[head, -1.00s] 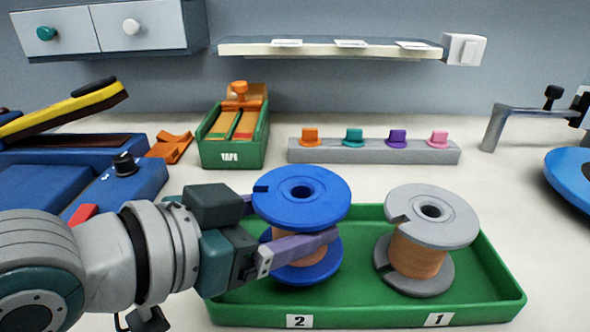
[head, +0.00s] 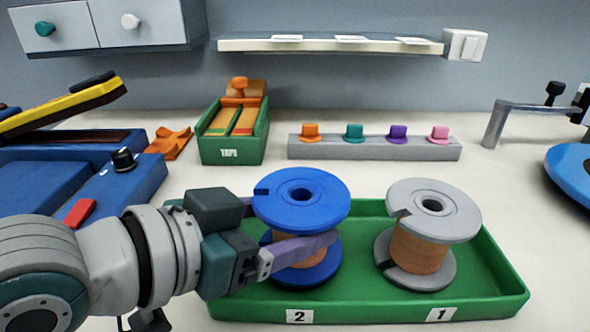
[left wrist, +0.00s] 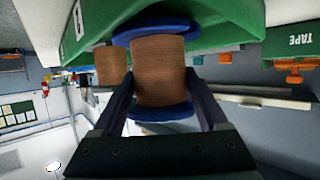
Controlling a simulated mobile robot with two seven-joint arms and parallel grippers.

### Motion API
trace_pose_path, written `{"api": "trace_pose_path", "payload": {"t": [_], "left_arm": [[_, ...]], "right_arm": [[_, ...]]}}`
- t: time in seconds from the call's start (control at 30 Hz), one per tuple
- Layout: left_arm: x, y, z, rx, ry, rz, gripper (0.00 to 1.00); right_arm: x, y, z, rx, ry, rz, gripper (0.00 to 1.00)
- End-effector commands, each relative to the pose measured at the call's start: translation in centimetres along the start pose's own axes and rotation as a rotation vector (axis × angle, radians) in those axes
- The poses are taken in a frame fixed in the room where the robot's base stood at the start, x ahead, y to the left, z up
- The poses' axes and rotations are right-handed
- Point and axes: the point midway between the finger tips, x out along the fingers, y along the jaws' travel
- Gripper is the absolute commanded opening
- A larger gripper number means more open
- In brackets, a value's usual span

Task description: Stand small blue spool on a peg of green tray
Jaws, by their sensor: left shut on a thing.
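The small blue spool (head: 300,193) has blue flanges and a copper-coloured winding. It stands upright at the left part of the green tray (head: 497,262), behind the label 2. My left gripper (head: 318,240) is shut on the blue spool, its fingers on either side of the winding between the flanges. The left wrist view also shows the spool (left wrist: 160,72) between the two fingers. A grey spool (head: 432,205) with the same winding stands upright behind the label 1. No bare peg shows; whether the blue spool is fully down on one is hidden. My right gripper is not in view.
A green tape box (head: 232,145) and a grey block with coloured knobs (head: 372,149) stand behind the tray. A blue machine (head: 118,190) stands at the left, behind my arm. A blue disc (head: 572,178) is at the right edge. The bench between block and tray is clear.

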Motion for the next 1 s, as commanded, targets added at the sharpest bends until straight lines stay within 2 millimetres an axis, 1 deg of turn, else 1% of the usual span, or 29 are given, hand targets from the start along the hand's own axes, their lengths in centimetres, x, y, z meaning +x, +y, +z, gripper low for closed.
{"api": "trace_pose_path", "payload": {"t": [0.5,1.0], "left_arm": [[0.7,0.0,1.3,0.001,0.007,0.000,0.00],[0.6,0.0,1.6,0.001,-0.001,-0.001,0.00]], "right_arm": [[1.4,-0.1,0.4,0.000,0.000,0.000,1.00],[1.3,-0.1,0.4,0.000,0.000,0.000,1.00]]}}
